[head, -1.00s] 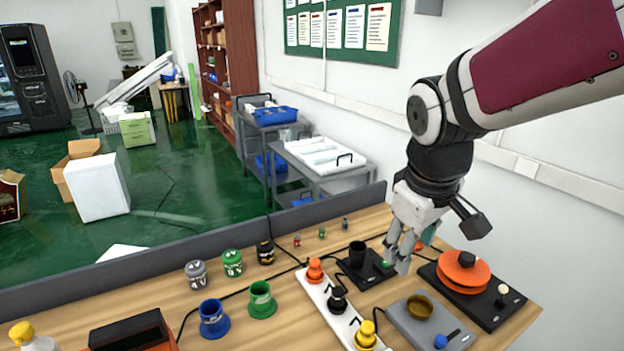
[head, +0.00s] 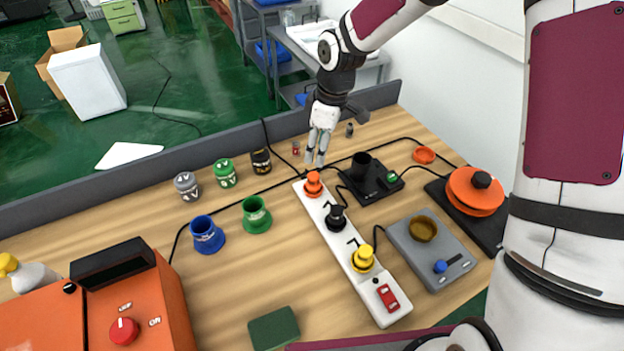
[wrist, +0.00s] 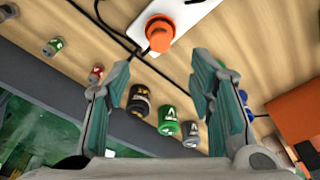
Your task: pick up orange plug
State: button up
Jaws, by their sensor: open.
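The orange plug (head: 313,184) stands upright at the far end of a white power strip (head: 345,245) on the wooden table. In the wrist view the orange plug (wrist: 160,32) shows at top centre, beyond the fingertips and roughly between them. My gripper (head: 316,160) is open and empty, pointing down just above and behind the plug in the head view. Its two fingers also show in the wrist view (wrist: 168,65), spread apart with nothing between the tips. The plug's cord runs off from its base.
A black plug (head: 336,217) and a yellow plug (head: 363,258) sit on the same strip. A black device (head: 370,190) stands close right. Green (head: 257,216) and blue (head: 207,236) cups and several jars stand left. A grey partition (head: 100,183) edges the table.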

aim_at(313, 175)
jog(key=f, duration=0.3)
jog(key=a+f+p, duration=0.1)
jog(key=f, duration=0.3)
jog(key=f+p, duration=0.1)
jog(key=f, duration=0.3)
jog(key=shift+w+a, duration=0.2)
jog(key=shift+w, duration=0.1)
jog(key=shift+r, duration=0.1)
grip_shut()
